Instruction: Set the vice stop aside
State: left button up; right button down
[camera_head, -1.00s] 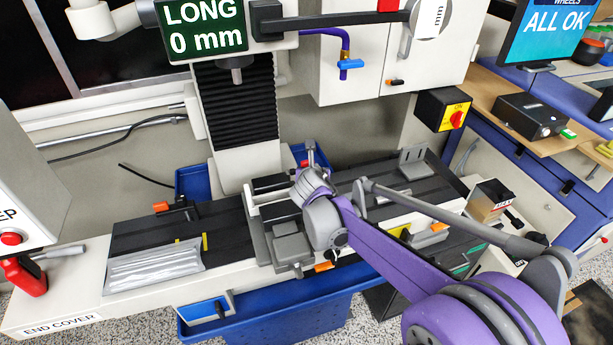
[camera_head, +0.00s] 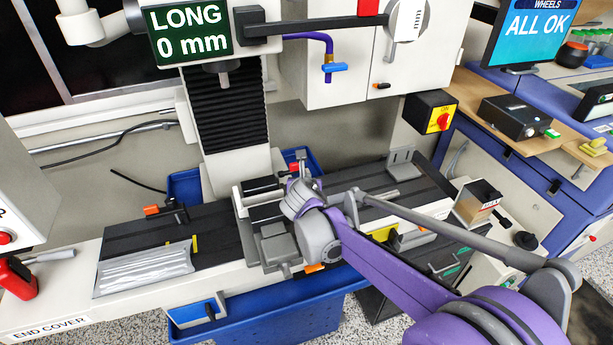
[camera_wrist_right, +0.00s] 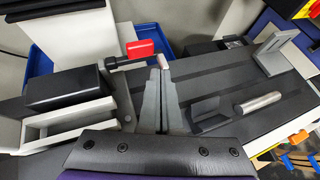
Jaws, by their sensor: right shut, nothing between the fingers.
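A small stop with a red block (camera_wrist_right: 140,48) and a black rod (camera_wrist_right: 115,63) sits at the far side of the vice in the right wrist view; I take it for the vice stop. In the head view its red part is small and partly hidden by my wrist. The vice (camera_head: 262,190) has pale jaws and a black block (camera_wrist_right: 68,88). My right gripper (camera_wrist_right: 159,72) is shut and empty. Its grey fingertips are close to the red block's right end; I cannot tell whether they touch. My left gripper is not in view.
Right of the fingers are a grey bracket with a metal cylinder (camera_wrist_right: 258,102) and an upright grey bracket (camera_wrist_right: 276,52). The machine head (camera_head: 222,75) hangs above the vice.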

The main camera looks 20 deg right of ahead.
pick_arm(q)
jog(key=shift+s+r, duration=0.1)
pick_arm(e)
jog(key=s+r, duration=0.5)
jog(key=s, duration=0.4)
jog(key=shift+a, duration=0.45)
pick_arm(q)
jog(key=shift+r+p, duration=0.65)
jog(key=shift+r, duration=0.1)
pick_arm(e)
jog(key=s+a+f+m+g+y, duration=0.1)
jog(key=s+a+f+m, duration=0.2)
jog(key=s+m, duration=0.4)
jog(key=s+a+f+m+g+y, duration=0.2)
jog(key=s+f+m, duration=0.3)
jog(key=m, duration=0.8)
jog(key=s+a+f+m+g+y, duration=0.2)
jog(key=s+a+f+m, duration=0.2)
jog(key=s+m, duration=0.6)
jog(key=shift+s+a+f+m, duration=0.3)
jog(key=shift+s+f, duration=0.05)
jog(key=shift+s, duration=0.35)
